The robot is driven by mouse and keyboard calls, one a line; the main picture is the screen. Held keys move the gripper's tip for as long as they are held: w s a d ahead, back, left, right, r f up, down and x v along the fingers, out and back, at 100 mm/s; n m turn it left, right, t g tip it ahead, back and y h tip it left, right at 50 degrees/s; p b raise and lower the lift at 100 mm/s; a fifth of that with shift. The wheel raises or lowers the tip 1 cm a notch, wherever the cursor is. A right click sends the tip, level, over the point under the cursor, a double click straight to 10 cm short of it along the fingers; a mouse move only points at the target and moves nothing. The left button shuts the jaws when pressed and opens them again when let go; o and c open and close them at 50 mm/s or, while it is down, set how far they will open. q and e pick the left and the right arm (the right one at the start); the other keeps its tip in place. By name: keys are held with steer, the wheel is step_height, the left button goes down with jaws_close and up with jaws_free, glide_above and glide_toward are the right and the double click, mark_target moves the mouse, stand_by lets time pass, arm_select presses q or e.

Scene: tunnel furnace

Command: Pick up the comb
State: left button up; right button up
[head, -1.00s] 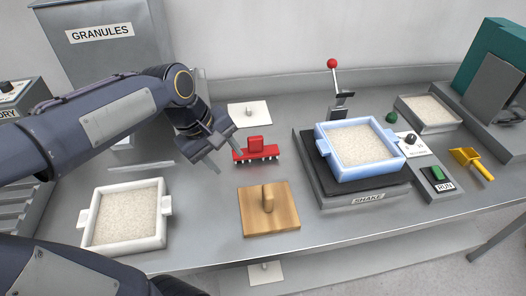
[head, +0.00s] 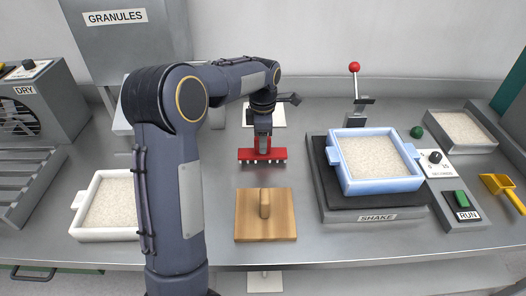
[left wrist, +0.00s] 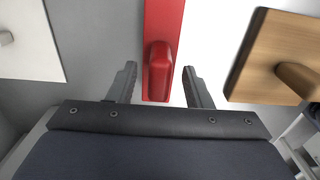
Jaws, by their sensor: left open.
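My left gripper (head: 263,138) is above the comb in the head view. In the left wrist view the left gripper (left wrist: 159,84) is open, with one finger on each side of the comb's red grip (left wrist: 158,70). Gaps show between the fingers and the grip, so it is not held. The right gripper is not in view.
A wooden board with a knob (head: 265,222) sits just in front of the comb. A white tray of granules (head: 106,229) is at left; a blue tray (head: 386,187) sits on the shaker (head: 328,210) at right.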

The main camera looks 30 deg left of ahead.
arm_select(q)
steer(key=shift+f, duration=1.35)
jaws_close()
steer(key=shift+r, duration=0.15)
steer(key=shift+r, duration=0.3)
step_height(320, 180, up, 2)
steer(key=shift+r, duration=0.1)
steer(key=s+d+r+b, duration=0.1)
steer(key=s+d+r, duration=0.3)
steer(key=s+r, duration=0.6)
steer(key=s, duration=0.3)
steer(key=shift+s+d+b, duration=0.15)
steer(key=shift+d+b, duration=0.05)
steer(key=shift+b, duration=0.1)
